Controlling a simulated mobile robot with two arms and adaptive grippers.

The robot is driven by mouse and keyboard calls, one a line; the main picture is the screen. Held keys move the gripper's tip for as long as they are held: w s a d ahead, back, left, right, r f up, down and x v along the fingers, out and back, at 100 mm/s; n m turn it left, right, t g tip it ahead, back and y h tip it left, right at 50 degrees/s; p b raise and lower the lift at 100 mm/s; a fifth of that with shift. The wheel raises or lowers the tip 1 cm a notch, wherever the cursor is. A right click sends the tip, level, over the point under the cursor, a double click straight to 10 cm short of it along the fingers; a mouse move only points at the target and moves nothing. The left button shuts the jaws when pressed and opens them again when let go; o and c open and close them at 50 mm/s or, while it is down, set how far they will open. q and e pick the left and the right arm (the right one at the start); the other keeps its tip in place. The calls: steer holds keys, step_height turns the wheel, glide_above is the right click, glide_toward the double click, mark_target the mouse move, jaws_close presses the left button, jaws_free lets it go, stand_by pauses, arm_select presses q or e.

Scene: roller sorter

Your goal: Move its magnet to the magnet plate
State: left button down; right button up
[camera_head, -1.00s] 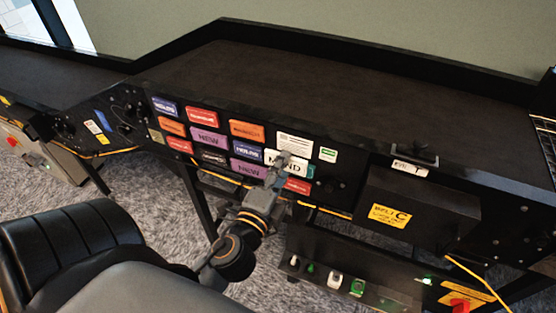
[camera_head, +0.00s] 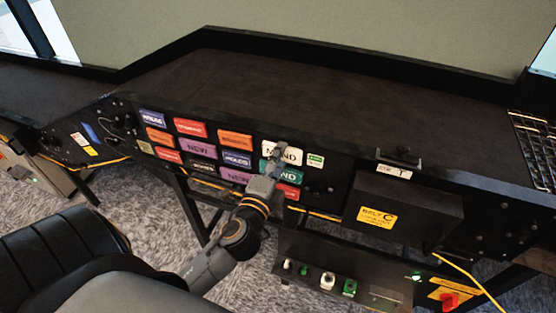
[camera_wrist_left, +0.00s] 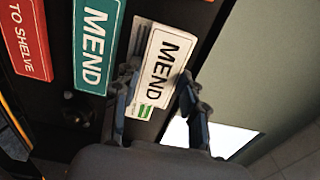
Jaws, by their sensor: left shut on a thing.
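My left gripper (camera_head: 279,153) is shut on a white magnet (camera_head: 291,155) with black MEND lettering, at the black front panel of the conveyor. In the left wrist view the fingers (camera_wrist_left: 156,108) are on both sides of this magnet (camera_wrist_left: 168,62). The magnet lies over a pale plate (camera_wrist_left: 138,38), whose edge shows beside it; the rest of the plate is hidden. I cannot tell whether the magnet touches it. A teal MEND magnet (camera_head: 290,173) is on the panel just below, partly behind my gripper. My right gripper is not in view.
Rows of coloured magnets, such as a purple one (camera_head: 195,147), cover the panel to the left. A small green-and-white label (camera_head: 315,160) is just right of the held magnet. A black box with a yellow BELT C label (camera_head: 376,217) juts out farther right.

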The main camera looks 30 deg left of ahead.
arm_select(q)
steer(key=shift+w, duration=0.15)
stand_by(0.4)
steer(key=c, duration=0.7)
jaws_free()
steer(key=shift+o, duration=0.2)
steer(key=v, duration=1.2)
